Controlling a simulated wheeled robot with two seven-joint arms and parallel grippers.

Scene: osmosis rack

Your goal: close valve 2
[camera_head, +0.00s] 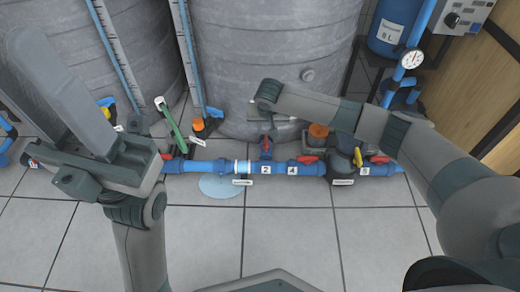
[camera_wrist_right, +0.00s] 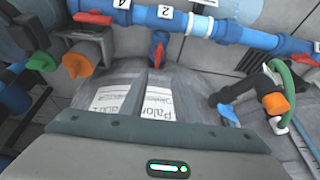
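Valve 2 has a red handle (camera_head: 266,145) on a short blue branch above the horizontal blue pipe, just above the label 2 (camera_head: 265,169). In the right wrist view its red handle (camera_wrist_right: 158,50) hangs below the pipe, near the label 2 (camera_wrist_right: 165,12), apart from the grey gripper body at the bottom. My right gripper (camera_head: 266,100) is above and behind the valve in the head view, not seen touching it.
Valve 4 has a red handle (camera_head: 307,159) close on the right. An orange-topped part (camera_head: 318,131) and a green handle (camera_head: 170,121) flank the area. Grey tanks (camera_head: 270,50) stand behind. A bluish puddle (camera_head: 222,187) lies on the tiles, which are open in front.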

